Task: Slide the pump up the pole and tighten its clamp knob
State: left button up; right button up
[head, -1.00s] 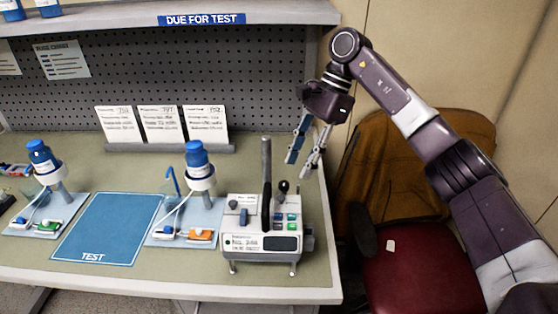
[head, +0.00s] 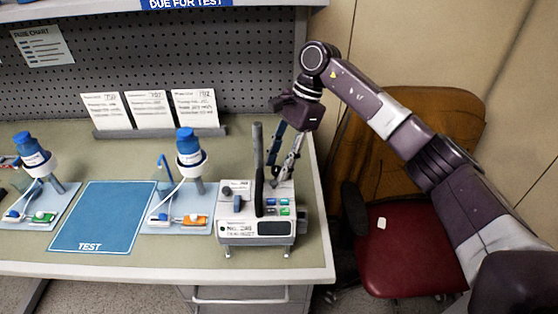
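A white boxy device (head: 232,228) with coloured buttons, a label and a dark display stands at the right end of the bench. I take it for the pump, but cannot be sure. A dark upright bar (head: 258,165) rises from it and looks like the pole. My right gripper (head: 277,165) points down over the device's back right part, just right of the bar, with its fingers apart. The small black knob there is largely hidden by the fingers. I cannot tell whether they touch it. My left gripper is not in view.
A blue TEST mat (head: 105,218) lies left of the device, between two stands holding blue-capped bottles (head: 190,148) (head: 30,152). Cards (head: 150,108) stand at the back before a pegboard. A shelf edge (head: 255,15) hangs above. A red chair (head: 410,245) is right of the bench.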

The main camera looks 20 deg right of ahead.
jog(key=shift+w, duration=0.1)
grip_shut()
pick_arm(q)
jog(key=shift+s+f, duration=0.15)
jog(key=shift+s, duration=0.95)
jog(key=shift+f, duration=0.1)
